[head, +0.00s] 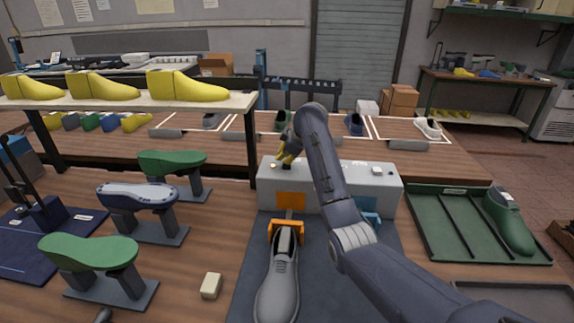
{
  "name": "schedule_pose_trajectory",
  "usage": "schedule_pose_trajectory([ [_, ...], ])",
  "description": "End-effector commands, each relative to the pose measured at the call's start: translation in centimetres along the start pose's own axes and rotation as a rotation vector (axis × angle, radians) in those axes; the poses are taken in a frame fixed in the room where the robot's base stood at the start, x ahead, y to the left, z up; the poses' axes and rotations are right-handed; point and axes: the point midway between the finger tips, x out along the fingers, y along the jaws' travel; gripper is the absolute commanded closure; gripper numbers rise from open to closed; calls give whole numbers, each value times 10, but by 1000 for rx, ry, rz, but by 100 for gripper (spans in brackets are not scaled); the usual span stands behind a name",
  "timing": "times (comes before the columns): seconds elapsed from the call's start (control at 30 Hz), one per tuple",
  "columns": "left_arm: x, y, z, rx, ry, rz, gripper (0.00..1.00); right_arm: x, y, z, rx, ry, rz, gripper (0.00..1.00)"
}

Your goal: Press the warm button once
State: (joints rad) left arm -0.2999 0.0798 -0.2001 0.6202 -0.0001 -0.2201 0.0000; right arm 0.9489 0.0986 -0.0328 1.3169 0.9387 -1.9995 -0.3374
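A light grey box (335,198) stands behind the dark mat. An orange panel (290,200) marks its front left, and a blue panel (371,218), partly behind my arm, marks its front right. Small button-like parts are on its top: a dark one (287,166) above the orange panel and a pale one (377,170) toward the right. My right gripper (285,156) hangs over the left part of the top, its yellowish fingertips close above the dark part. I cannot tell whether they touch it, or how far the fingers are apart.
A grey shoe (279,284) lies on the dark mat (248,285) by an orange clamp (286,230). Green and blue-white lasts on stands are at left. A green tray (463,243) with a green last (509,220) is at right. Yellow lasts line a raised shelf (130,102).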

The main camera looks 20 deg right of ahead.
Motion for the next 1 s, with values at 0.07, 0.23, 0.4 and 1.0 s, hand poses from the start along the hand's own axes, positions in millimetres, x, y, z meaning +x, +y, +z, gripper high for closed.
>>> schedule_pose_trajectory([
  [0.07,0,0,0,0,0,0,42,-3,2,-1,-1,0,0,100],
  [0.23,0,0,0,0,0,0,42,-9,5,-5,-1,0,0,100],
  [0.4,0,0,0,0,0,0,42,-11,6,-6,0,1,0,100],
  [1.0,0,0,0,0,0,0,42,-33,18,-18,-1,2,2,100],
])
